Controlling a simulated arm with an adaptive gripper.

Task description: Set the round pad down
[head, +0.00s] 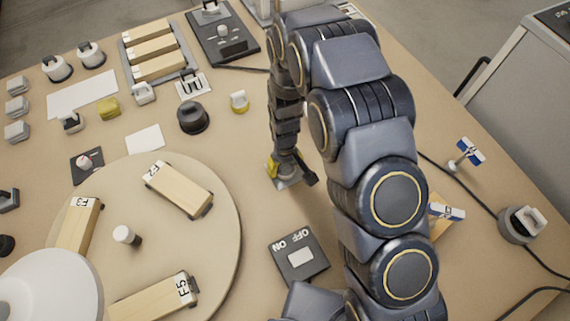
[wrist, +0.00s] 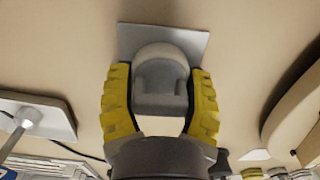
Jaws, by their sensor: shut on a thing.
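My gripper (head: 285,170) is low over the bench, left of my arm links in the head view. In the wrist view, its two yellow fingers (wrist: 160,88) are shut on a pale grey piece with a rounded end, which I take as the round pad (wrist: 160,53). A flat, pale grey square plate (wrist: 190,40) lies beyond the pad; its edge also shows under the gripper in the head view (head: 289,185). I cannot tell whether the pad touches the plate. The fingers and the arm hide the pad in the head view.
A round turntable (head: 221,240) with labelled wooden blocks is at lower left. An ON/OFF switch box (head: 282,265) stands in front of the gripper. Cables run along the right.

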